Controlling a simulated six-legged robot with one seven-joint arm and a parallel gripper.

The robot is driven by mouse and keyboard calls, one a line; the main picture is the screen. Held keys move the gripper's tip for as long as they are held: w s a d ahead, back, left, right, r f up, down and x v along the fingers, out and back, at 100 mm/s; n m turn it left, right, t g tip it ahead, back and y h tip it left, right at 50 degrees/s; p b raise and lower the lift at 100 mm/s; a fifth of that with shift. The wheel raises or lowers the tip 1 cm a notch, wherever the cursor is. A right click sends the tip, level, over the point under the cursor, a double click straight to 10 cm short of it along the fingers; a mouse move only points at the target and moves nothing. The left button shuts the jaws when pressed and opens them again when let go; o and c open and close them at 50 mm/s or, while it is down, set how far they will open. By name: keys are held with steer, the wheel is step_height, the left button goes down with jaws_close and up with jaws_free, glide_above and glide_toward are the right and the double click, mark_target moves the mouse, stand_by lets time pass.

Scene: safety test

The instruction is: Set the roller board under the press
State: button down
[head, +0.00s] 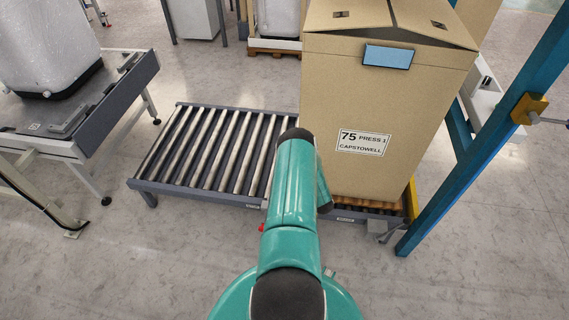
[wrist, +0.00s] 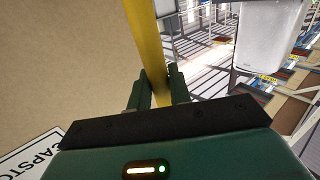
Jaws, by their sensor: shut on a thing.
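In the wrist view my gripper (wrist: 158,88) is shut on a yellow bar (wrist: 146,35), with one dark green finger on each side of it. The bar runs along the edge of a brown cardboard surface that fills the left. My gripper is hidden in the head view behind my own arm. A low roller bed (head: 207,152) with bare metal rollers lies left of and behind my arm. A tall cardboard box (head: 377,105) stands upright at its right end, labelled "75 PRESS 1 CAPSTOWELL". I cannot tell which part is the roller board or the press.
A blue post (head: 480,130) with a yellow block (head: 528,107) stands close to the box's right. A grey table (head: 75,110) bearing a white tub (head: 45,45) is at the left. The floor in front is clear. A pallet (head: 274,45) lies behind.

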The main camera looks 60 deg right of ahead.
steer(key=shift+s+d, duration=0.45)
steer(key=shift+s, duration=0.3)
steer(key=c, duration=1.3)
jaws_free()
steer(key=shift+c, duration=0.2)
steer(key=shift+a, duration=0.1)
steer(key=v, duration=1.3)
steer(key=shift+s, duration=0.35)
